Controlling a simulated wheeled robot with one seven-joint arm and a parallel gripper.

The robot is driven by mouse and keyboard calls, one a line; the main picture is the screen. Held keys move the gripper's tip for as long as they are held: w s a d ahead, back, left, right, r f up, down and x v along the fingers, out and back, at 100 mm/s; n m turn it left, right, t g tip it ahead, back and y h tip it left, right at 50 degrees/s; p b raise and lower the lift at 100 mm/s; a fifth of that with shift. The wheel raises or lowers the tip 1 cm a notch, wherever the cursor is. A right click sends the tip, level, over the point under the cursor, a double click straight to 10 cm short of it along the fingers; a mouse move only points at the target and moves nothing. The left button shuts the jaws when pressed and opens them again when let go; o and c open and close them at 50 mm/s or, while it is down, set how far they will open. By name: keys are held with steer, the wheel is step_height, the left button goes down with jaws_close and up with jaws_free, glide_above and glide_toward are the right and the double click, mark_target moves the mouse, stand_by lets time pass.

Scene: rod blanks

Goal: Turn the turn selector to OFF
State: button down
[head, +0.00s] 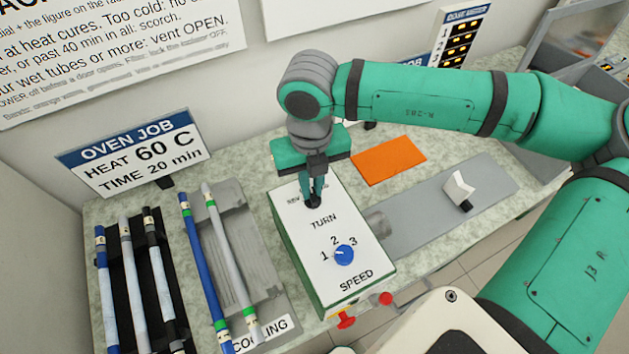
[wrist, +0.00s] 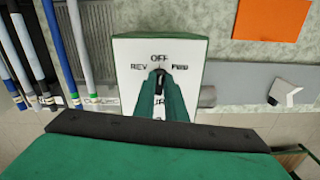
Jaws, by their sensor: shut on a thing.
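The turn selector is a small black knob (head: 313,205) at the upper end of the white top of a green-sided control box (head: 305,246). In the wrist view the knob (wrist: 160,72) sits below the word OFF, with REV to its left and FWD to its right. My gripper (head: 312,196) reaches down from above and is shut on the knob. The green fingers also show in the wrist view (wrist: 160,88). They hide most of the knob. Its visible dark tip seems to face OFF, but the exact angle is hard to tell.
A blue speed knob (head: 344,255) is lower on the same box face. Rods on a black rack (head: 128,260) and a grey cooling rack (head: 250,235) lie left. An orange sheet (head: 389,160) and grey plate (head: 440,208) lie right.

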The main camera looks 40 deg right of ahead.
steer(key=shift+s+d, duration=0.1)
steer(key=shift+d, duration=0.05)
steer(key=shift+n, duration=0.7)
steer(key=shift+a, duration=0.25)
steer(key=c, duration=1.8)
jaws_free()
steer(key=shift+d, duration=0.1)
steer(key=shift+r, duration=0.1)
